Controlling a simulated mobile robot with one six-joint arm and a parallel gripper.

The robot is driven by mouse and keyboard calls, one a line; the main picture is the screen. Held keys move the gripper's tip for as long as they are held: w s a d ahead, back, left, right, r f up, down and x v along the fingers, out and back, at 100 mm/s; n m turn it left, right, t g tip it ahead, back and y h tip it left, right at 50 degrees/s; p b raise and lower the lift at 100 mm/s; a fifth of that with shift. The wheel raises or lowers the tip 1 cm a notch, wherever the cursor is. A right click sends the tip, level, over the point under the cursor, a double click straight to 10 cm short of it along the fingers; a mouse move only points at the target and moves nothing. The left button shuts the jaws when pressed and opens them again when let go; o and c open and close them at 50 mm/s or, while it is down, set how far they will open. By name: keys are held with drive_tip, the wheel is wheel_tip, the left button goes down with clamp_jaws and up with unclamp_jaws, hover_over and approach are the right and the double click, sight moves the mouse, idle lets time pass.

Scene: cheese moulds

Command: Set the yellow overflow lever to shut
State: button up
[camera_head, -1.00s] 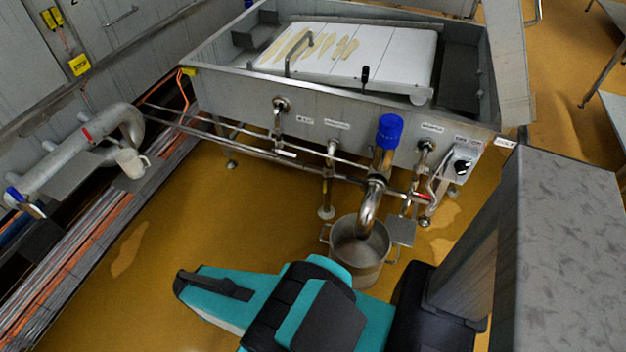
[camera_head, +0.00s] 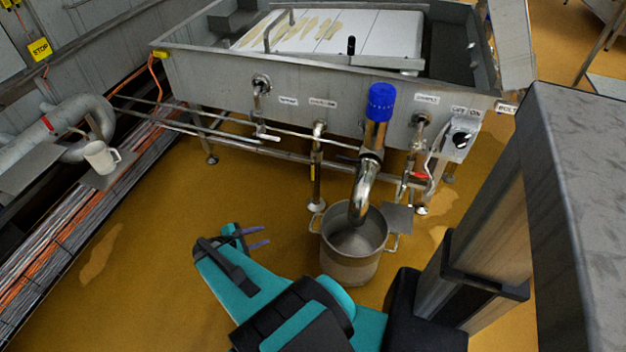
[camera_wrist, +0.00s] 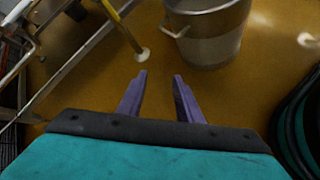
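A thin pipe (camera_head: 317,140) comes down from the front of the steel vat, under a small label that I cannot read surely. A small yellow part (camera_head: 313,171), possibly the overflow lever, shows low on this pipe and lies along it. In the wrist view a yellow length (camera_wrist: 122,12) shows at the top, above a round pale foot. My gripper (camera_head: 268,237) is low over the floor, in front of and left of that pipe, touching nothing. Its two purple fingers (camera_wrist: 160,76) are apart with nothing between them.
A steel pot (camera_head: 352,262) stands on the floor just right of my gripper, under a bent pipe with a blue cap (camera_head: 381,101). Rails run below the vat (camera_head: 210,85). A white mug (camera_head: 101,156) stands at the left. The floor left of my gripper is clear.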

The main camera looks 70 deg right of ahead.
drive_tip(key=d+f+n+h+b, duration=0.35)
drive_tip(key=d+b, duration=0.55)
drive_tip(key=d, duration=0.5)
drive_tip(key=n+t+h+b, duration=0.1)
drive_tip(key=n+h+b, duration=0.45)
drive_tip(key=b, duration=0.35)
approach(312, 173)
drive_tip(key=a, duration=0.1)
drive_tip(key=a+r+y, duration=0.1)
drive_tip(key=a, duration=0.1)
drive_tip(key=shift+w+n, duration=0.15)
drive_tip(key=shift+n, duration=0.15)
drive_tip(key=shift+d, duration=0.15)
drive_tip(key=d+b, duration=0.1)
drive_tip(key=d, duration=0.3)
drive_tip(key=s+d+b, duration=0.1)
drive_tip(key=d, duration=0.4)
drive_tip(key=s+d+b, duration=0.1)
drive_tip(key=d, duration=0.3)
drive_tip(key=shift+d, duration=0.25)
clamp_jaws()
